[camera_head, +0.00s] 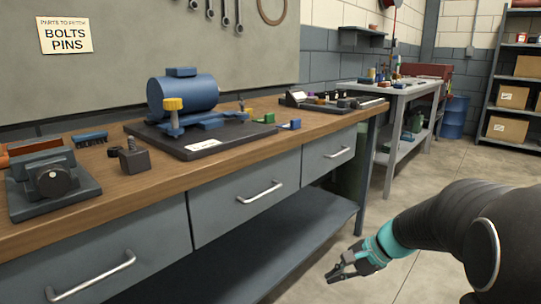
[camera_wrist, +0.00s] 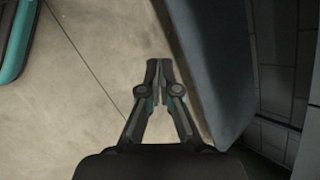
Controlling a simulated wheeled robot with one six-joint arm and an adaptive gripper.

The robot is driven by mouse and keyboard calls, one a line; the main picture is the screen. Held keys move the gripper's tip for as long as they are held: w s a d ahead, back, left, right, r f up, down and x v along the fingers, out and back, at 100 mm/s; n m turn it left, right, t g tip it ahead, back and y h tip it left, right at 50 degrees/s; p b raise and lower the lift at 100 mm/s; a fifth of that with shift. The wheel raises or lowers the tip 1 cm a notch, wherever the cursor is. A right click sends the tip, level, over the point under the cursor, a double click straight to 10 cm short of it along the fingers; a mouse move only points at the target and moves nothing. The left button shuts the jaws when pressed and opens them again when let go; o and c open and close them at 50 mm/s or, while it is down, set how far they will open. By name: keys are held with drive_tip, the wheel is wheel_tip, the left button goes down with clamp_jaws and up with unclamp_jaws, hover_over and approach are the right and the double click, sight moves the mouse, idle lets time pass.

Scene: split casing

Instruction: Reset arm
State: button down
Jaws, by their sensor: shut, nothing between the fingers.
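My gripper (camera_head: 336,274) hangs low at the lower right of the head view, in front of the workbench and below its drawers. It is apart from the bench and over the floor. In the wrist view my gripper (camera_wrist: 158,62) points down at the floor with its two fingers together. It is shut and nothing shows between the fingertips. My dark arm with a teal band reaches in from the right edge of the head view.
A wooden workbench (camera_head: 118,200) with metal drawers carries a blue motor-like casing (camera_head: 183,95) on a dark base, a grey vise (camera_head: 50,180) and small parts. Its lower shelf (camera_head: 270,250) is near my gripper. A second bench (camera_head: 408,90) stands behind. The concrete floor (camera_head: 430,190) between is clear.

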drive_tip(key=s+r+n+t+h, duration=0.1)
drive_tip(key=s+r+n+h, duration=0.1)
drive_tip(key=s+n, duration=0.2)
drive_tip(key=s+r+n+h, duration=0.2)
drive_tip(key=s+r+n, duration=0.1)
drive_tip(key=s, duration=0.7)
drive_tip(key=s+r+n+t+h, duration=0.1)
drive_tip(key=s+r+n+h, duration=0.2)
drive_tip(key=s, duration=0.5)
drive_tip(key=shift+n+t+p, duration=0.3)
drive_tip(key=shift+n+p, duration=0.15)
drive_tip(key=shift+n, duration=0.45)
